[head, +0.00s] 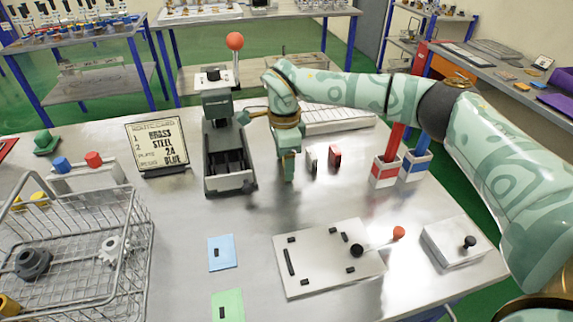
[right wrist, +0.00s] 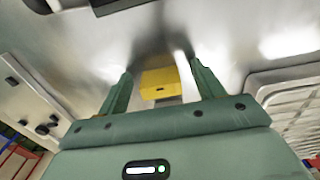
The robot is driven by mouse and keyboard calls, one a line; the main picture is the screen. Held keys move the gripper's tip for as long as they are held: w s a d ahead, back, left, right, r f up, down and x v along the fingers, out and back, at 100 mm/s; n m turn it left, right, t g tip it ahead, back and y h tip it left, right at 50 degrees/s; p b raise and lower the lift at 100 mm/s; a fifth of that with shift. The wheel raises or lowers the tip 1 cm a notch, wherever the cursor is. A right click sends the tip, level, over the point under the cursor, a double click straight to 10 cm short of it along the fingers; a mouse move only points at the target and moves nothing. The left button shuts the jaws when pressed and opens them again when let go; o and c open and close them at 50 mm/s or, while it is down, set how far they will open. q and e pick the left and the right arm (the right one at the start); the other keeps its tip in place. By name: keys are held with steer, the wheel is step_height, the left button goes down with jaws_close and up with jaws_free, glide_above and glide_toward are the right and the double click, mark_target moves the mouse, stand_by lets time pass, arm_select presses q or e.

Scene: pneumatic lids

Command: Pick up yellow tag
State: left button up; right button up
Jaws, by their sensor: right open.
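The right gripper is open. My left gripper is not in view.
A grey press (head: 222,140) with a red-knobbed lever stands close left of the gripper. A lever plate (head: 325,262), a wire basket (head: 130,240) and a keyboard (head: 335,118) are also on the table.

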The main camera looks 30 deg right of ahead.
steer(key=c, duration=1)
steer(key=shift+r, duration=0.1)
steer(key=shift+c, duration=0.2)
